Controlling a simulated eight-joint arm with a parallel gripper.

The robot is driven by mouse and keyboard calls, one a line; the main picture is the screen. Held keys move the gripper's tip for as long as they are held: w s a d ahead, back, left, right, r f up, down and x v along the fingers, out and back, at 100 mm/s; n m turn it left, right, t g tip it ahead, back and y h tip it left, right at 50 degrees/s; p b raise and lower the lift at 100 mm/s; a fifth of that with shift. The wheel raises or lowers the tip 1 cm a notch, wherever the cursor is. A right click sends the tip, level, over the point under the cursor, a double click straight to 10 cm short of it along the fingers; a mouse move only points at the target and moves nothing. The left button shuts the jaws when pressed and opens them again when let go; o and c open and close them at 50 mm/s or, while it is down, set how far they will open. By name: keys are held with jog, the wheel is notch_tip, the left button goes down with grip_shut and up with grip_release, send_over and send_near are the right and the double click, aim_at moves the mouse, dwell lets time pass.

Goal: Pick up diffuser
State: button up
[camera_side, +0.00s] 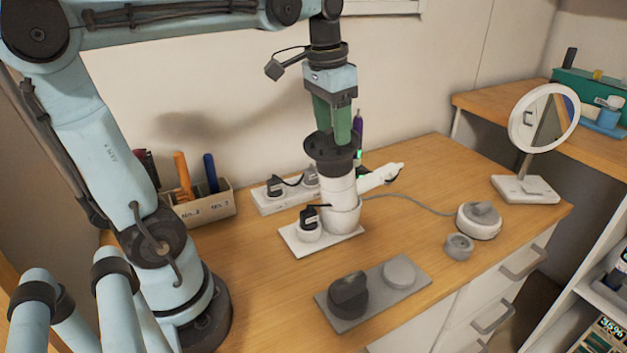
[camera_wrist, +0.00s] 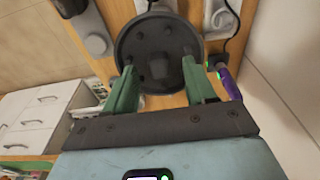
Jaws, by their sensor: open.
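The diffuser (camera_side: 331,155) is a dark, round, shallow bowl with prongs inside. It sits facing up on the upper end of a white hair dryer (camera_side: 340,200) that stands in a holder. In the wrist view the diffuser (camera_wrist: 158,50) fills the upper middle, with small bumps and dark holes on its face. My gripper (camera_side: 334,138) points straight down over it, its green fingertips at the bowl's rim or just inside it. In the wrist view my gripper (camera_wrist: 160,72) has its fingers apart, near the left and right sides of the bowl. I cannot tell whether they touch it.
A white power strip (camera_side: 285,192) and a tool box (camera_side: 205,205) stand behind left. A purple-handled item (camera_side: 358,125) is close behind the diffuser. A grey tray (camera_side: 373,292) lies in front, a round mirror (camera_side: 543,118) at right. The wooden table between is mostly clear.

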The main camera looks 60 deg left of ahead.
grip_shut()
jog(key=shift+r, duration=0.1)
dwell(0.3)
